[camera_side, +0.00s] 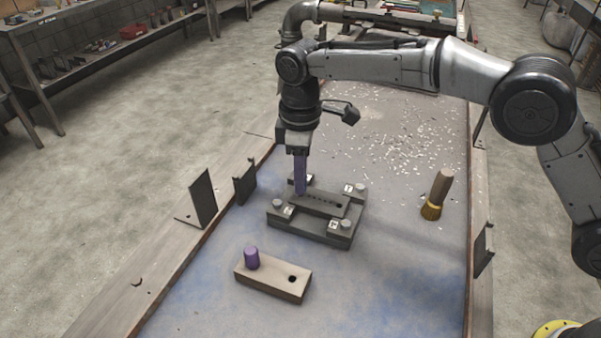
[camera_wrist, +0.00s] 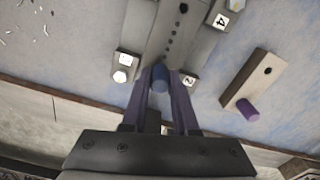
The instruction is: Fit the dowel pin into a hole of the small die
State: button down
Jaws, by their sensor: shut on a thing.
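My gripper (camera_side: 300,192) points straight down at the left end of the grey die (camera_side: 322,205), a narrow bar with a row of small holes and one larger hole at its right end. In the wrist view its purple fingers (camera_wrist: 160,92) are shut on a blue-grey dowel pin (camera_wrist: 160,75). The pin is over the near end of the die (camera_wrist: 178,40), in line with the row of holes. The fingers hide the pin in the side view. I cannot tell whether its lower end is in a hole or above it.
The die sits in a dark fixture (camera_side: 282,217) with numbered corner clamps. In front lies a wooden block (camera_side: 272,283) with a purple peg (camera_side: 252,258) standing in it and one empty hole. Metal brackets (camera_side: 203,197) line the table edges.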

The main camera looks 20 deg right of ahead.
jog(key=shift+f, duration=0.55)
dwell(0.4)
jog(key=c, duration=0.6)
grip_release()
notch_tip(320, 180, up, 14)
